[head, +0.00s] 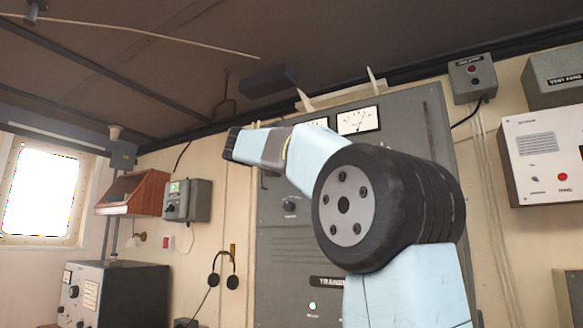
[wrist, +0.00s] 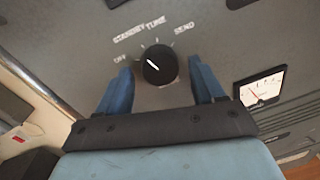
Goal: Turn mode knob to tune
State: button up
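The mode knob (wrist: 158,65) is a round black knob with a white pointer line, in the wrist view on a grey panel. OFF, STANDBY, TUNE and SEND are lettered around it from left to right. The pointer is turned to the upper left, on the OFF and STANDBY side, left of TUNE. My gripper (wrist: 159,70) is open, with one blue finger on each side of the knob. Gaps show between the fingers and the knob. In the head view the end of my arm is high at the panel's left side, and its fingers cannot be made out.
The grey transmitter cabinet (head: 420,145) carries a dial meter (head: 358,120) and another small knob (head: 290,205). A meter (wrist: 262,88) sits right of the mode knob. A headset (head: 223,270) and a grey wall box (head: 188,200) are left of the cabinet.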

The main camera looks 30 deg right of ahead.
jog(key=c, duration=1)
jog(key=shift+o, duration=0.2)
jog(key=shift+m, duration=0.4)
jog(key=shift+m+y, duration=0.4)
jog(key=shift+m, duration=3)
jog(key=o, duration=1.1)
jog(key=shift+c, duration=0.2)
jog(key=shift+r, duration=0.1)
